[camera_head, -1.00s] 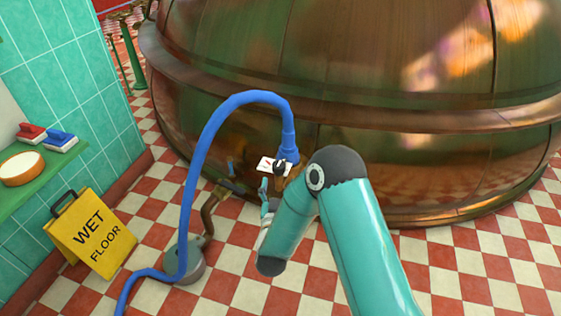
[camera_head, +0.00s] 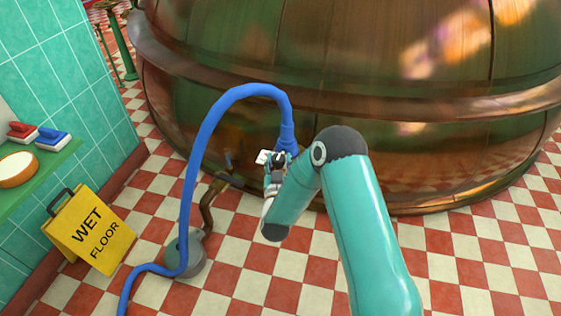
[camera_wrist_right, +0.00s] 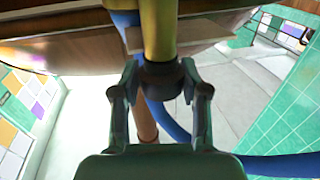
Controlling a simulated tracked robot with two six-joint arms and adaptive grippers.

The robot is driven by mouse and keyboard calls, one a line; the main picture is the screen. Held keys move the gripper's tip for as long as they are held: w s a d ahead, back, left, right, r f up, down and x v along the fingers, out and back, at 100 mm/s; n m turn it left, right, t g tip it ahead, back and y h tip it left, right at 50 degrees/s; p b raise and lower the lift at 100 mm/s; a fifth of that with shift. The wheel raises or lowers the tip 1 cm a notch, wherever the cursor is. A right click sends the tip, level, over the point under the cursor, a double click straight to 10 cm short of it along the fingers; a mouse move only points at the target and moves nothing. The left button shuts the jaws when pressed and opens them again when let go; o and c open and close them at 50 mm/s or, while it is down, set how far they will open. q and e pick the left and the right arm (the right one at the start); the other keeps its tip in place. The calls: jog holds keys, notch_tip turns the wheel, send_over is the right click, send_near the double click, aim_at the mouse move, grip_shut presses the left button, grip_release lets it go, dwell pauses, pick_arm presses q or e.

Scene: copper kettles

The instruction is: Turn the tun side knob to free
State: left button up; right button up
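The tun is the big copper kettle (camera_head: 330,140) filling the back of the head view. Its side knob (camera_wrist_right: 162,76) shows in the right wrist view as a short dark cylinder below a yellow-brass part (camera_wrist_right: 159,35). My right gripper (camera_wrist_right: 160,68) has one finger on each side of the knob, with the fingertips close against it and no clear gap. In the head view the same gripper (camera_head: 275,168) is at the tun's lower side and mostly hides the knob. A corner of a white plate (camera_head: 263,157) shows beside it. My left gripper is out of view.
A blue hose (camera_head: 190,190) arches left of my right gripper and runs to the tun beside it. A brown pipe (camera_head: 207,205) and a grey round base (camera_head: 188,255) stand below. A yellow wet-floor sign (camera_head: 90,230) stands left. Checkered floor (camera_head: 480,250) is clear at right.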

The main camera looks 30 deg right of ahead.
jog(key=c, duration=0.5)
jog(key=shift+s, duration=0.2)
jog(key=shift+c, duration=0.3)
jog(key=shift+d, duration=0.15)
jog(key=shift+w+d+y+b, duration=0.1)
jog(key=shift+y+b, duration=0.2)
jog(key=shift+b, duration=0.1)
jog(key=shift+d+n+t+y+b, duration=0.1)
jog(key=shift+n+t+y+b, duration=0.4)
jog(key=shift+n, duration=0.1)
jog(key=n+t+y+b, duration=0.1)
jog(key=n+y+b, duration=0.1)
jog(key=y, duration=0.1)
jog(key=n+t+y+b, duration=0.1)
jog(key=n+y+b, duration=0.1)
jog(key=y+b, duration=0.1)
jog(key=shift+d+n+y, duration=0.15)
jog(key=shift+n+y, duration=0.25)
jog(key=n+y+b, duration=0.2)
jog(key=y, duration=0.1)
jog(key=shift+w+a+r+n+y+b, duration=0.15)
jog(key=shift+n+y, duration=0.3)
jog(key=shift+y, duration=0.35)
jog(key=shift+s+a+f+n+y+b, duration=0.15)
jog(key=shift+n+y, duration=0.3)
jog(key=shift+y, duration=0.35)
jog(key=shift+w+r, duration=0.1)
jog(key=shift+r, duration=0.1)
